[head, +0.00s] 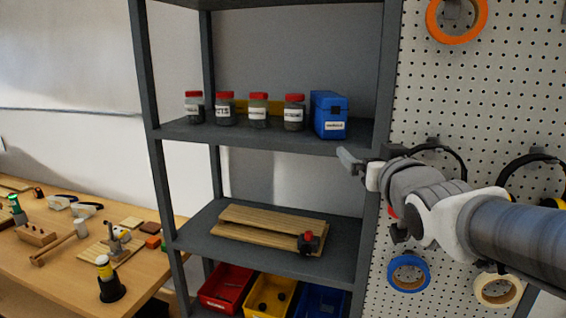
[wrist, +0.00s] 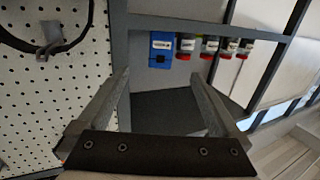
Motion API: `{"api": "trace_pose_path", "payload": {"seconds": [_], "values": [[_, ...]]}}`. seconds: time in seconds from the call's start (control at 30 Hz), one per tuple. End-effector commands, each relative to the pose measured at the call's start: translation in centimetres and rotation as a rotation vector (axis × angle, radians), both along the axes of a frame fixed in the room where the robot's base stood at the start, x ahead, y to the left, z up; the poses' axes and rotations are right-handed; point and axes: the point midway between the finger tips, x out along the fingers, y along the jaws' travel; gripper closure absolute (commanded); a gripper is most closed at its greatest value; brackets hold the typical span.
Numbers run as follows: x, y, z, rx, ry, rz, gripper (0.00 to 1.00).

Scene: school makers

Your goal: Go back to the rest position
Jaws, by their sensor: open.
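My gripper (head: 348,160) is at the right of the head view, in front of the right post of the grey shelf unit. It is level with the space just below the shelf of jars. In the wrist view my gripper (wrist: 165,90) shows two fingers spread wide apart with nothing between them. Beyond the fingertips are the blue box (wrist: 163,49) and several red-lidded jars (wrist: 209,45), apart from the fingers. My arm reaches in from the right edge of the head view.
The grey shelf (head: 275,139) holds the jars and blue box (head: 330,115). Wooden boards (head: 268,229) lie on the shelf below, above red, yellow and blue bins (head: 226,288). A pegboard (head: 425,75) with tapes stands right, close behind my arm. A cluttered workbench (head: 50,270) stands left.

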Motion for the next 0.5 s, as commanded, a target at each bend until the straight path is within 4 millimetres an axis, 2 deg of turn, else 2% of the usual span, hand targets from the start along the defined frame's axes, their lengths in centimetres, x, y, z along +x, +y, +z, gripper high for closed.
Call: {"api": "trace_pose_path", "payload": {"seconds": [0.27,0.5], "values": [[-6.8,-0.9,-7.3,-0.009,0.379,-0.076,0.00],[-15.5,-0.1,-13.8,-0.021,0.740,-0.085,0.00]]}}
